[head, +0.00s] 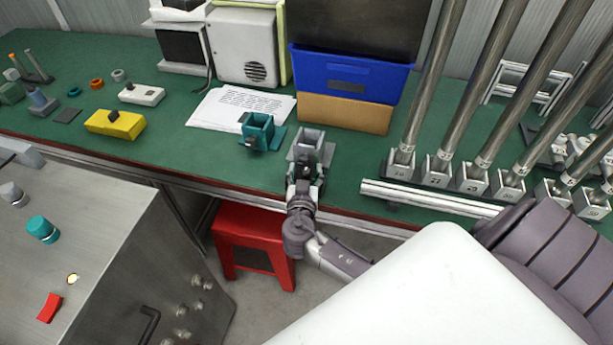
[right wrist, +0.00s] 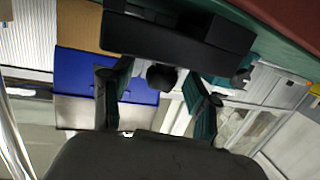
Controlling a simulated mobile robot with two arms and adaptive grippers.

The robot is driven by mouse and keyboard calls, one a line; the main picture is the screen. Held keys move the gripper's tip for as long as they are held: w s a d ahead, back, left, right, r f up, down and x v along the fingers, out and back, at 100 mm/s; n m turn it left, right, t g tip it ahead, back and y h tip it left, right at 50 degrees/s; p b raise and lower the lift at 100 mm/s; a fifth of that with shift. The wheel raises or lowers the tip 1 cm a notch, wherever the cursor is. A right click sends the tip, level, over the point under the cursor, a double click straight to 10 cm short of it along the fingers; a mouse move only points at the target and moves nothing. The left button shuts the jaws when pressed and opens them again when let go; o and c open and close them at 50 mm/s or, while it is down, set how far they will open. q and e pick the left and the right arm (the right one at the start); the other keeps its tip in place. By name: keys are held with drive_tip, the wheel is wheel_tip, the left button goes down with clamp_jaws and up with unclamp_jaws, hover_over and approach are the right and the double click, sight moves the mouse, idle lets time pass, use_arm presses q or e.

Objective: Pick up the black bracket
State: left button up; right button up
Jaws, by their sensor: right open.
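The bracket (head: 309,144) stands near the front edge of the green bench. It looks grey in the head view and black in the right wrist view (right wrist: 178,40), with a round dark knob facing my gripper. My right gripper (head: 304,181) is at the bench edge, directly in front of the bracket. In the right wrist view its two fingers (right wrist: 155,98) are apart, with the knob showing between them. Whether they touch it, I cannot tell. My left gripper is not in view.
A teal bracket (head: 258,130) stands just left. A blue bin (head: 345,76) on a cardboard box (head: 343,115) is behind. Metal tubes in numbered holders (head: 437,171) and a silver rail (head: 425,199) lie right. A red stool (head: 252,236) is below.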

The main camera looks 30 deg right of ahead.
drive_tip(key=shift+w+d, duration=0.1)
clamp_jaws()
idle(0.4)
drive_tip(key=shift+r, duration=0.15)
